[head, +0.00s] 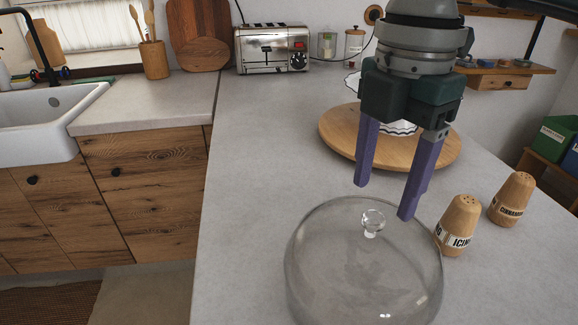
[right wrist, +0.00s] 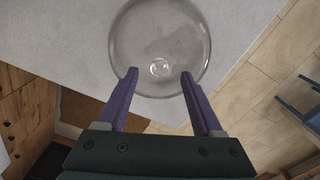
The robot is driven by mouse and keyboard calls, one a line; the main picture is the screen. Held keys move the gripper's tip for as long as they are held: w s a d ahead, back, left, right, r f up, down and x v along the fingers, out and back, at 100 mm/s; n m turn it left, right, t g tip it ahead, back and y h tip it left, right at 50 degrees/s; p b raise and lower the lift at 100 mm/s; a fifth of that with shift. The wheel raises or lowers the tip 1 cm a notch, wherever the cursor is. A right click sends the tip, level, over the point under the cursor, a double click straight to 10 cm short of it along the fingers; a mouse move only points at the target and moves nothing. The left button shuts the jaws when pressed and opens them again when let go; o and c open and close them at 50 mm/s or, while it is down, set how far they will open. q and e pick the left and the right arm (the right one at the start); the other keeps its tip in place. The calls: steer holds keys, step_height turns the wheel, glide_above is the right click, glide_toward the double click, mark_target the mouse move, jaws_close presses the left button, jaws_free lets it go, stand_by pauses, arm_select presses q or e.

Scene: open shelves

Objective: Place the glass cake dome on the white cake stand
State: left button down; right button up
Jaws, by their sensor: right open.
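The glass cake dome (head: 340,270) stands on the grey counter at the front of the head view, its clear knob (head: 373,221) on top. The dome (right wrist: 160,30) and its knob (right wrist: 159,67) also show in the right wrist view. My right gripper (head: 387,200) is open and empty above the dome; its purple fingers are apart on either side of the knob's direction, not touching it. The white cake stand (head: 401,128) is mostly hidden behind my right gripper; only parts of its scalloped white edge show, over a round wooden board (head: 340,135). My left gripper is not in view.
Two wooden shakers, one labelled icing (head: 459,226) and one labelled cinnamon (head: 511,199), stand right of the dome. A toaster (head: 272,48) and jars stand at the back. The counter left of the board is clear. A sink (head: 40,120) is far left.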

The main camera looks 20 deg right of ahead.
mark_target(374, 217)
step_height(374, 217, down, 4)
steer(key=shift+a+f, duration=0.1)
steer(key=shift+a, duration=0.05)
jaws_close()
stand_by(0.5)
stand_by(0.9)
